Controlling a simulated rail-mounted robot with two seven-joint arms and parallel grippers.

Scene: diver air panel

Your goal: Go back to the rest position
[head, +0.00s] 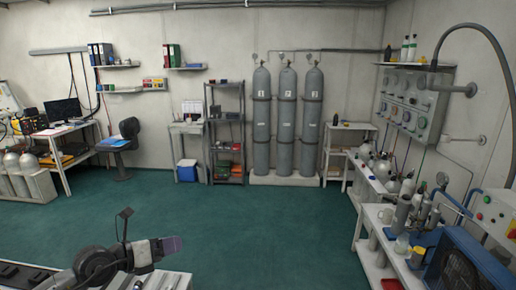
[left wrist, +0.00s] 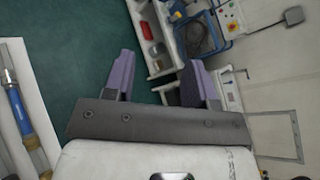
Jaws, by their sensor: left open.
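My left gripper (head: 172,246) is low in the head view, left of the middle, over the green floor, pointing right. In the left wrist view, its two purple fingers (left wrist: 157,82) stand apart with nothing between them, so it is open and empty. Behind the gap, the wrist view shows floor and part of a white bench. My right gripper is not in view. The air panel (head: 411,101) is on the right wall in the head view, well away from the left gripper.
Three tall grey cylinders (head: 286,120) stand at the back wall. A bench (head: 372,238) with flasks and bottles runs along the right. A desk (head: 62,132) and an office chair (head: 128,145) stand at the left. The green floor (head: 250,225) between is clear.

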